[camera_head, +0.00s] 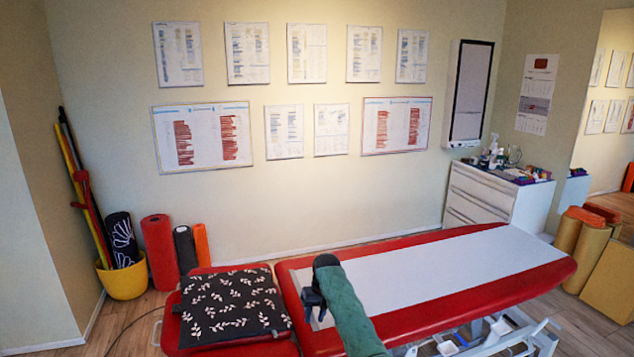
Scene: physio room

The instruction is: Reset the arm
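My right arm, in a green sleeve, reaches in from the bottom over the red treatment table (440,316). Its dark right gripper (314,300) is over the left part of the table's long section, near the end of the white paper strip (455,268). I see nothing held in it, but its fingers are small and dark, so I cannot tell whether they are open or shut. My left arm and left gripper are not in view.
A black leaf-patterned cushion (232,306) lies on the table's left section. A yellow bucket (124,280) and rolled mats (160,252) stand at the left wall. A white cabinet (490,195) stands behind at the right. Orange-topped rolls (584,240) stand far right.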

